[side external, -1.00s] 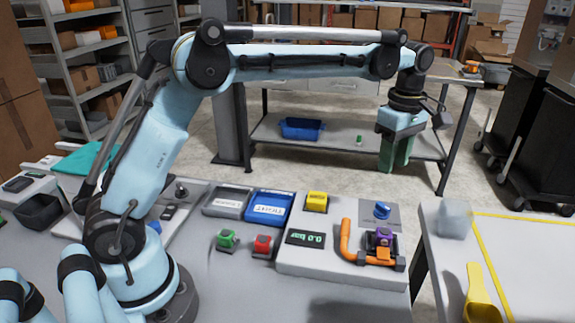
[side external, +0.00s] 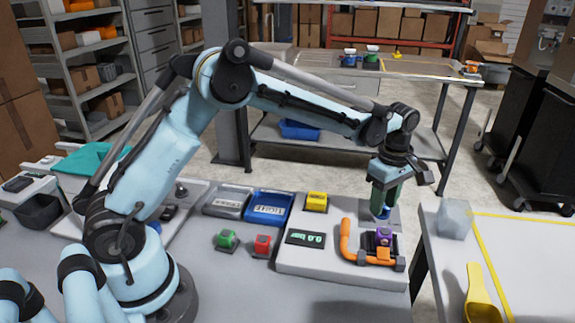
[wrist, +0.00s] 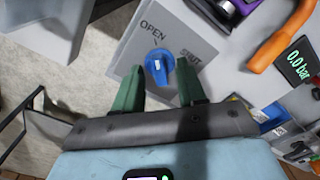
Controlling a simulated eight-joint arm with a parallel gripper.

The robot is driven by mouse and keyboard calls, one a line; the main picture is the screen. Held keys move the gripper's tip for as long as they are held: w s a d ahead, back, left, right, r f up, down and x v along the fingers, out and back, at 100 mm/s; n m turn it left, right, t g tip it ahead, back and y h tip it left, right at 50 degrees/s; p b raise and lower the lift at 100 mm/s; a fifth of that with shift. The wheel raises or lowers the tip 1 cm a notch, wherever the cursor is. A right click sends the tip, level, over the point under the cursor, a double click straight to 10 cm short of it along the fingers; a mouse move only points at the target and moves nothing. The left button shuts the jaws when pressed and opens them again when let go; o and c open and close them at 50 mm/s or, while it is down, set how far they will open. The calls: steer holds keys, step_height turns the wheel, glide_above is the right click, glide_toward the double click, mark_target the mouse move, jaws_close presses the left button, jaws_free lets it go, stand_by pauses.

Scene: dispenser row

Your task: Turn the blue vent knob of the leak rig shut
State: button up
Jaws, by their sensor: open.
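The blue vent knob (wrist: 158,66) sits on a grey plate (wrist: 190,38) marked OPEN and SHUT. In the wrist view its white pointer line points toward the word OPEN. My gripper (wrist: 160,88) is open, with one green finger on each side just short of the knob in that picture. I cannot tell whether either finger touches it. In the side external view my gripper (side external: 382,208) points down over the knob and mostly hides it. The leak rig (side external: 320,258) is a pale block with a display (side external: 305,238) reading 0.0 bar.
An orange pipe (side external: 346,240) and a purple-topped fitting (side external: 384,240) stand close in front of my gripper. A table with a yellow scoop (side external: 479,290) is at right.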

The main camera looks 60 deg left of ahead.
jaws_close()
steer(key=shift+m, duration=0.4)
steer(key=m, duration=1.3)
steer(key=shift+m, duration=2)
